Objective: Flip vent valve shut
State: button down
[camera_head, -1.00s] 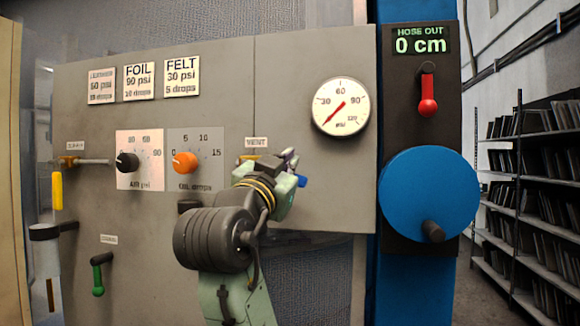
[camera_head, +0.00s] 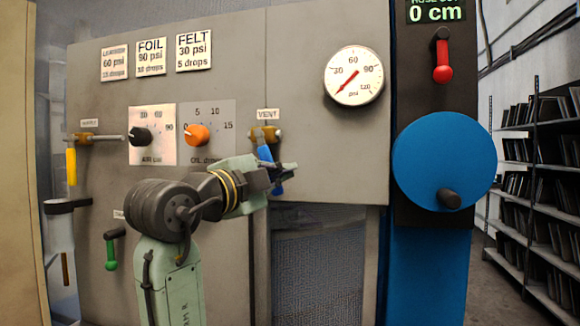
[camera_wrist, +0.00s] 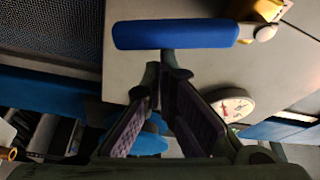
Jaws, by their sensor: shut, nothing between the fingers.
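The vent valve has a brass body (camera_head: 265,134) under the VENT label on the grey panel. Its blue handle (camera_head: 265,154) hangs down, leaning slightly right, partly hidden behind my gripper. In the wrist view the blue handle (camera_wrist: 175,34) lies across the top, with the brass body (camera_wrist: 264,9) at its right end. My gripper (camera_head: 292,166) is shut and empty, in front of the handle's lower part. In the wrist view the closed fingertips (camera_wrist: 168,60) sit right by the handle's edge; whether they touch is unclear.
A pressure gauge (camera_head: 354,76) is up right of the valve. An orange knob (camera_head: 196,135) and black knob (camera_head: 140,137) are left. A yellow lever (camera_head: 71,165) and green lever (camera_head: 111,256) hang further left. A blue reel (camera_head: 444,160) stands right.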

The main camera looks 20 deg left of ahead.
jog(key=shift+a+f+m+g, duration=0.2)
jog(key=shift+a+f+m, duration=0.2)
jog(key=shift+a+m, duration=0.3)
jog(key=shift+a+f+m+g, duration=0.2)
jog(key=shift+a+f+m, duration=0.25)
jog(key=shift+a, duration=0.3)
jog(key=shift+r, duration=0.1)
